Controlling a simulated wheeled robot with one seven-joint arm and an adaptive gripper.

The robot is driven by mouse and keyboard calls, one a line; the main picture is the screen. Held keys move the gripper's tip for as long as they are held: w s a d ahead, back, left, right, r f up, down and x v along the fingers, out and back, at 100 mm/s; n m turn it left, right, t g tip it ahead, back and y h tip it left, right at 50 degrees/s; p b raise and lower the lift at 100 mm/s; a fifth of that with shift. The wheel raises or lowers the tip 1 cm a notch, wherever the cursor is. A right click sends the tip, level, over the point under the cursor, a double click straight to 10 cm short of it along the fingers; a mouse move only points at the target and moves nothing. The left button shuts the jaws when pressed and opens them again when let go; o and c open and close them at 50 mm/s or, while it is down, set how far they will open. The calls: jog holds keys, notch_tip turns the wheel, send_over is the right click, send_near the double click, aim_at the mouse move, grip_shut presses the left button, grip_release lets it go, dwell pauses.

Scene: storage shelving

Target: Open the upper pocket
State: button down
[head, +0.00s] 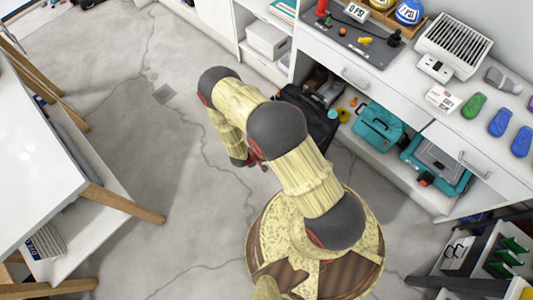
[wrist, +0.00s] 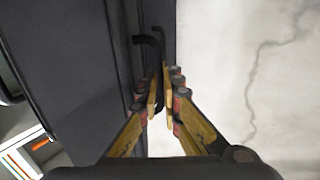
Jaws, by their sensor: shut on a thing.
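A black case or bag (head: 318,118) stands on the floor in front of the low shelf in the head view, partly hidden by my arm. In the wrist view, a dark grey panel (wrist: 75,70) fills the left side, with a narrower dark strip beside it. A black bent handle (wrist: 149,40) stands out there. My gripper (wrist: 163,96) is shut on the handle, whose lower part runs between the fingers. I cannot tell which pocket the handle belongs to. In the head view my gripper is mostly hidden behind my arm.
A white workbench (head: 400,80) with drawers is at the right, with teal cases (head: 380,127) on its lower shelf. A white table (head: 50,150) with wooden legs is at the left. Cracked grey floor (head: 170,170) between them is clear.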

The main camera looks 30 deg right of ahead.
dwell(0.3)
jog(key=c, duration=2)
grip_release()
jog(key=shift+o, duration=0.4)
jog(key=v, duration=1.2)
